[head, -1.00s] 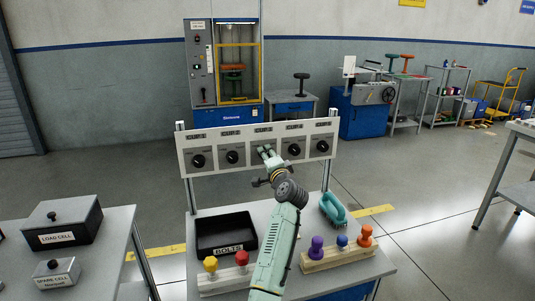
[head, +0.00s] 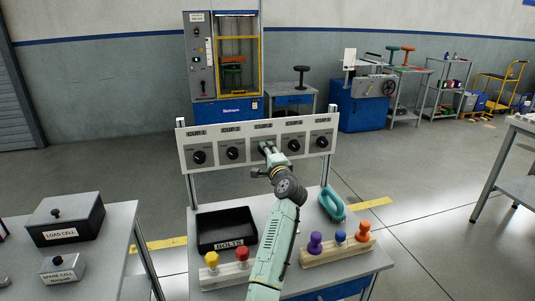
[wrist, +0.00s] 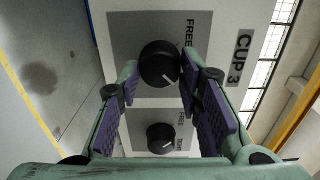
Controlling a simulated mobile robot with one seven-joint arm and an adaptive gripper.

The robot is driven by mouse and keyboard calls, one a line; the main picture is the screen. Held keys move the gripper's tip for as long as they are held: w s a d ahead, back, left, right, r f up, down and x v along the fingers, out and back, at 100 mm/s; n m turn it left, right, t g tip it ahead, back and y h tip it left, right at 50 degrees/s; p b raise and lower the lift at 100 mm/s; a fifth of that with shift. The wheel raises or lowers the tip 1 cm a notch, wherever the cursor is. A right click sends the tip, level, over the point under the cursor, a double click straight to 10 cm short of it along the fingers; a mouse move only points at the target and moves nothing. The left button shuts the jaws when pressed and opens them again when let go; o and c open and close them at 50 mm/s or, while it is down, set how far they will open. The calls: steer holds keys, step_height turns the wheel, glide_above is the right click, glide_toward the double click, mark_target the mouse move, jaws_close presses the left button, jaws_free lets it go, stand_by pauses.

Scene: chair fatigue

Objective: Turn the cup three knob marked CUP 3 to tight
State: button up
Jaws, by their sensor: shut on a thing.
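The CUP 3 knob (wrist: 160,63) is round and black with a pale pointer line. In the wrist view it sits between the two purple-padded fingers of my gripper (wrist: 162,72), which is shut on it. Its pointer slants to the lower right of that view. The CUP 3 plate (wrist: 242,58) and the word FREE (wrist: 189,32) show beside it. The rest of the dial lettering is hidden by a finger. In the head view my gripper (head: 268,149) is at the middle of the white panel (head: 215,170) and covers the knob.
Similar knobs stand on both sides, such as the left neighbour (head: 232,153) and right neighbour (head: 293,146). Below are a black BOLTS tray (head: 226,211), a wooden block with coloured knobs (head: 335,255) and a teal handle (head: 332,205).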

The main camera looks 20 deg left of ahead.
steer(key=o, duration=1.1)
steer(key=v, duration=1.2)
